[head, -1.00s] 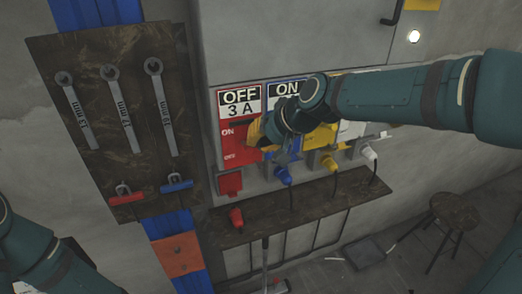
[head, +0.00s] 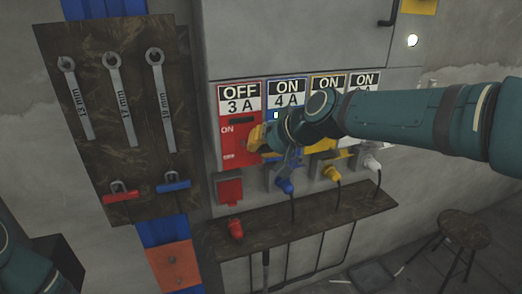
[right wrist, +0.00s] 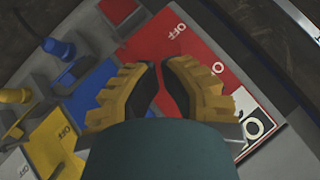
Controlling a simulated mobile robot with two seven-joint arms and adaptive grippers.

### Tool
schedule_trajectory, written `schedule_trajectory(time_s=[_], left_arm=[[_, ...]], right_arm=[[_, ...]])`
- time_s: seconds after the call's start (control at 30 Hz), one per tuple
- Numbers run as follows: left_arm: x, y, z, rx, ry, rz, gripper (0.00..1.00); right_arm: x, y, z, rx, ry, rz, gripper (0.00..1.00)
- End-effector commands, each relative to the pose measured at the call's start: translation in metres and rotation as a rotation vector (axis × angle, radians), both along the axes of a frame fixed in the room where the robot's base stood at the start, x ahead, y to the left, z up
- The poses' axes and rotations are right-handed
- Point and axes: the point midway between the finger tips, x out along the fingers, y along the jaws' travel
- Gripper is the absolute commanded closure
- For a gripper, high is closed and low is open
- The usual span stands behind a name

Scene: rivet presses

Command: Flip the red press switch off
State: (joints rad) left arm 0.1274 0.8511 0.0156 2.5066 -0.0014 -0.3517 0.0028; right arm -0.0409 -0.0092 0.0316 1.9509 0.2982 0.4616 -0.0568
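The red switch panel (head: 229,143) is on the wall cabinet under a sign reading OFF 3 A (head: 240,97). It has an ON mark above an OFF mark. The switch lever does not show; my gripper hides that part. My right gripper (head: 256,136), with yellow fingers, is at the right edge of the red panel. In the right wrist view its fingertips (right wrist: 161,64) are close together over the red panel (right wrist: 172,38), with nothing seen held between them. My left arm shows at the lower left, but its gripper does not.
A blue panel (head: 286,115) with an ON 4 A sign and further ON panels stand to the right. A red plug (head: 236,228) lies on the shelf (head: 330,218) below an empty red socket (head: 229,188). A wrench board (head: 110,150) hangs left; a stool (head: 465,229) stands right.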

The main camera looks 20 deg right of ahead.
Motion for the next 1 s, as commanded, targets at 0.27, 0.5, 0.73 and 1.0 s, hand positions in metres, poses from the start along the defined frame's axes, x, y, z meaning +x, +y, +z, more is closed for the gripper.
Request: schedule_trajectory(time_s=[0.27, 0.5, 0.73, 1.0], left_arm=[[0.002, 0.0, -0.012, 0.001, -0.006, 0.001, 0.53], [0.002, 0.0, -0.01, 0.001, -0.006, 0.001, 0.53], [0.002, 0.0, -0.003, 0.001, -0.006, 0.002, 0.53], [0.002, 0.0, 0.003, 0.001, -0.006, 0.002, 0.53]], right_arm=[[-0.001, 0.0, -0.009, -0.001, -0.001, 0.001, 1.0], [-0.001, 0.0, -0.007, -0.001, 0.0, 0.001, 1.0], [-0.001, 0.0, 0.001, -0.001, -0.001, 0.001, 1.0], [-0.001, 0.0, 0.009, -0.001, 0.0, 0.001, 1.0]])
